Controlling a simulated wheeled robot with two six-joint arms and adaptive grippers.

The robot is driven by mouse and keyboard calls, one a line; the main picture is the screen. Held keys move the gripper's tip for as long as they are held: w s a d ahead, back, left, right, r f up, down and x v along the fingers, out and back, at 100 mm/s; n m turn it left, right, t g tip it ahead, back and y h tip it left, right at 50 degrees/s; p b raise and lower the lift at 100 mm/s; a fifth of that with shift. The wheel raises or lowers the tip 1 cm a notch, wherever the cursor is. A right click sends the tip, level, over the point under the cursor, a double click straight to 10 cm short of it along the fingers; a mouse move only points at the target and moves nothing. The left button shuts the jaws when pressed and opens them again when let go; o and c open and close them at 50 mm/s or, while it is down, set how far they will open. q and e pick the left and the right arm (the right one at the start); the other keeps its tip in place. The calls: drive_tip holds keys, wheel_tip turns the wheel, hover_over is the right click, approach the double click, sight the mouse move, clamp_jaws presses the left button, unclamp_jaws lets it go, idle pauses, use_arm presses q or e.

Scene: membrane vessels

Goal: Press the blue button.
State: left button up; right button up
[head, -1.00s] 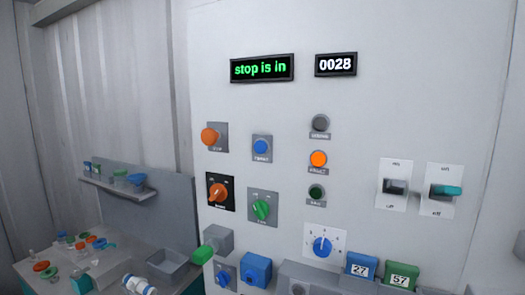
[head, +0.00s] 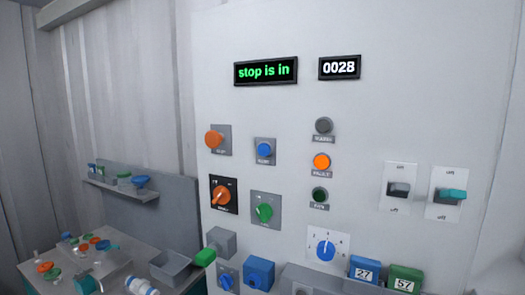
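The blue button (head: 264,150) is a round blue cap on a small grey plate in the upper part of the white panel (head: 430,110). The small label under the blue button is too blurred to read. Nothing covers the button. Neither of my grippers shows in the head view.
Displays read "stop is in" (head: 266,71) and "0028" (head: 339,67). Right are an orange lamp (head: 321,162) and two switches (head: 398,190). A green-ended lever (head: 205,257) sticks out at lower left. A cluttered bench (head: 125,243) stands left. The space before the panel looks clear.

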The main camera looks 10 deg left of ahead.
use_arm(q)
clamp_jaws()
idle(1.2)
